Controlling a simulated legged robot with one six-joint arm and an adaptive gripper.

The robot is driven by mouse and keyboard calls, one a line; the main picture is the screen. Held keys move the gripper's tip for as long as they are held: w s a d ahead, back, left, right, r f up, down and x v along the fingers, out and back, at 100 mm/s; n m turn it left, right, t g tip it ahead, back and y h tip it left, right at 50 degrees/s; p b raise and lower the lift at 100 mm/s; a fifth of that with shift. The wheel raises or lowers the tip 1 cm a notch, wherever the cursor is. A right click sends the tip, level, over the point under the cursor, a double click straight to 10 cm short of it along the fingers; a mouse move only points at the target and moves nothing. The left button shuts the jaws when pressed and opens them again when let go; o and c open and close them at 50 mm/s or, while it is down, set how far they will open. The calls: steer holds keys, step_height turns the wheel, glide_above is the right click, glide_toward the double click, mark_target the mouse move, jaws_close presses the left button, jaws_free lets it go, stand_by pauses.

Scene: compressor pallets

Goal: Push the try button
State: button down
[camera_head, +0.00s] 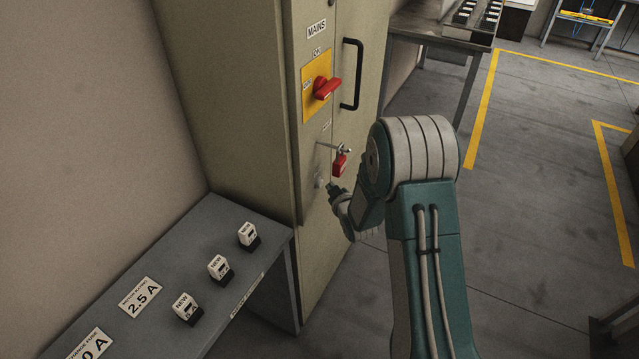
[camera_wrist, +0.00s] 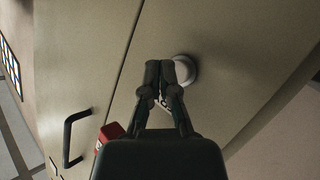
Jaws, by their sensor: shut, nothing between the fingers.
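The try button is a pale round knob (camera_wrist: 186,70) on the cabinet front. It also shows in the head view (camera_head: 320,182), low on the cabinet panel, below a small key-like lever. My gripper (camera_wrist: 160,66) is shut and empty. In the wrist view its fingertips overlap the left side of the button; I cannot tell whether they touch it. In the head view my gripper (camera_head: 331,187) is just right of the button, partly hidden by my own arm.
A red mains switch (camera_head: 326,88) on a yellow plate and a black handle (camera_head: 351,74) are above. A red tag (camera_head: 340,165) hangs beside the button. A grey shelf (camera_head: 215,235) with several fuses stands at left. Open floor (camera_head: 530,220) lies to the right.

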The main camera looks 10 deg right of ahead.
steer(key=shift+w+a, duration=0.15)
steer(key=shift+a, duration=0.05)
steer(key=shift+w+a, duration=0.3)
steer(key=shift+a, duration=0.15)
stand_by(0.8)
steer(key=shift+d, duration=0.1)
steer(key=shift+s+d, duration=0.6)
steer(key=shift+d, duration=0.1)
steer(key=s+d, duration=0.3)
steer(key=d, duration=0.2)
steer(key=shift+s, duration=0.25)
stand_by(0.9)
